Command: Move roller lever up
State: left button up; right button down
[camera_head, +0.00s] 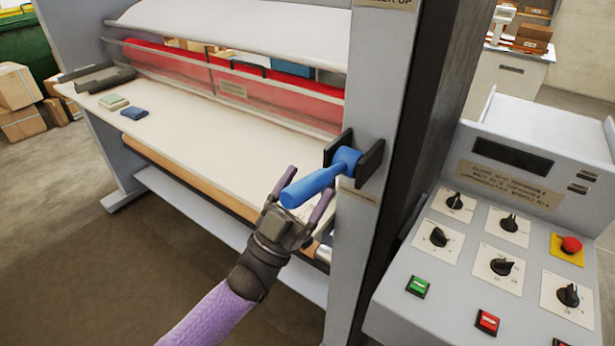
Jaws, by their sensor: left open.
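The blue roller lever (318,182) is mounted on the grey side post of the laminator, between two dark plates (370,160). Its handle points out to the left and slightly down. My left gripper (304,200) is open just below the lever handle, with one purple finger on each side of it in the picture. Whether the fingers touch the handle cannot be told. My right gripper is not in view.
A control panel (450,275) with black knobs, a green button, red buttons and a red emergency stop (570,245) stands at the right. The laminator's pale feed table (200,130) and red roller (250,90) lie behind the gripper. Boxes (18,95) stand far left.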

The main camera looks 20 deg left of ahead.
pick_arm(q)
jog(key=shift+w+d+r, duration=0.2)
jog(key=shift+c, duration=0.2)
grip_shut()
